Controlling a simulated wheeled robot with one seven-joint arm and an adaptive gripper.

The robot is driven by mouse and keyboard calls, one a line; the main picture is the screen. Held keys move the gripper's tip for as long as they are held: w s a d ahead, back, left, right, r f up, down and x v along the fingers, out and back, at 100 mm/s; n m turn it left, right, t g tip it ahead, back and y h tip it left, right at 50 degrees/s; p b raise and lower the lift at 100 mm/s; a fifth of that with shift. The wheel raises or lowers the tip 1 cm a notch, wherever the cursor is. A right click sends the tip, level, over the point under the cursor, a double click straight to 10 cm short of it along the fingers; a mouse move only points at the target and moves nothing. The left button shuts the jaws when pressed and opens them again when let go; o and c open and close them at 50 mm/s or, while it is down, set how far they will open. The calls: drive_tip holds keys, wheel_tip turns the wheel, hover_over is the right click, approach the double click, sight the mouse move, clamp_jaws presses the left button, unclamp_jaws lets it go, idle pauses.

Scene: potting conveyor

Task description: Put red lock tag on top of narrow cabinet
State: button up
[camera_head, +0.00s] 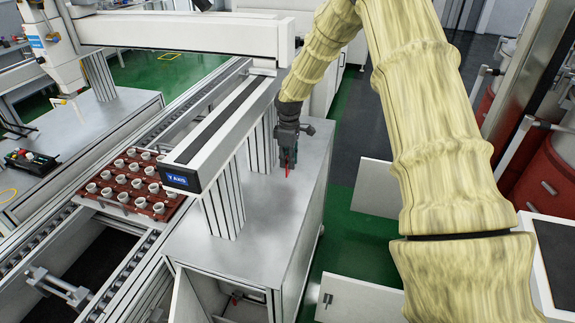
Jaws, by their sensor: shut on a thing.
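The red lock tag (287,173) shows as a small thin red piece at the tip of my gripper (289,163). My gripper points down and is shut on the tag. It is over the grey top of the narrow cabinet (268,240), towards the right edge. I cannot tell whether the tag touches the top. My arm comes down from the upper right and covers part of the view. The cabinet's front is open at the bottom, and its inside is partly visible.
A gantry beam (225,130) marked "Y AXIS" stands on posts just left of my gripper. A brown tray (130,190) of several white cups sits on the conveyor at left. The cabinet's front and right top are clear. Open white door panels (377,188) stand at right.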

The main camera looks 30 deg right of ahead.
wheel_tip(320, 180, down, 4)
drive_tip(key=shift+r+p, duration=0.2)
drive_tip(key=shift+p, duration=0.8)
drive_tip(key=shift+s+r, duration=0.25)
drive_tip(key=shift+s, duration=0.15)
drive_tip(key=shift+w+f, duration=0.15)
drive_tip(key=shift+f, duration=0.05)
drive_tip(key=o, duration=0.8)
drive_tip(key=shift+w+f, duration=0.1)
drive_tip(key=shift+o, duration=0.2)
drive_tip(key=shift+r, duration=0.25)
